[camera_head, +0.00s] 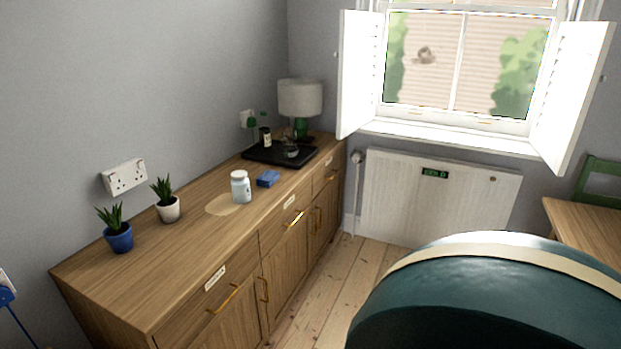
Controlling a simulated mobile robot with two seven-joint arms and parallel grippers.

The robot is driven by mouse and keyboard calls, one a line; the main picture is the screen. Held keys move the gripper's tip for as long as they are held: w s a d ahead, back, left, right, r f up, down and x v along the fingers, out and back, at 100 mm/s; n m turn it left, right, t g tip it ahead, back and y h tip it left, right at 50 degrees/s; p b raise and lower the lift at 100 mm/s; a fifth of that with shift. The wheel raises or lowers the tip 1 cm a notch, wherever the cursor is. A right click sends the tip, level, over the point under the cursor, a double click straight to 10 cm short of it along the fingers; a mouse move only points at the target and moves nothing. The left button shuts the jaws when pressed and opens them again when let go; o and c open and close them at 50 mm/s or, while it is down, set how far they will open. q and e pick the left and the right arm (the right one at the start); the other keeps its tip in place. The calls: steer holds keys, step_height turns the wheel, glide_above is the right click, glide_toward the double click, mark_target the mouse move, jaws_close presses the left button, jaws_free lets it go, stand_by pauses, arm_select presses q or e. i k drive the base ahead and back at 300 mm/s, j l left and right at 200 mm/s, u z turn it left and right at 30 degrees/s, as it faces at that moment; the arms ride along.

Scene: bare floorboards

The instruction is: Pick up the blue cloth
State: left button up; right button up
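A small folded blue cloth (268,178) lies on top of the wooden sideboard (140,287), near its front edge. A white jar (240,187) stands just to the left of the cloth, a small gap apart. The black tray (262,154) is behind the cloth, toward the window. Neither of my grippers shows in the head view.
Two potted plants, one in a blue pot (119,239) and one in a white pot (169,209), stand left on the sideboard. A lamp (300,98) stands at its far end. A large dark green rounded thing (490,300) blocks the lower right. A table (585,228) is at right.

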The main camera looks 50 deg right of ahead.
mark_target(267, 180)
steer(key=z, duration=1.45)
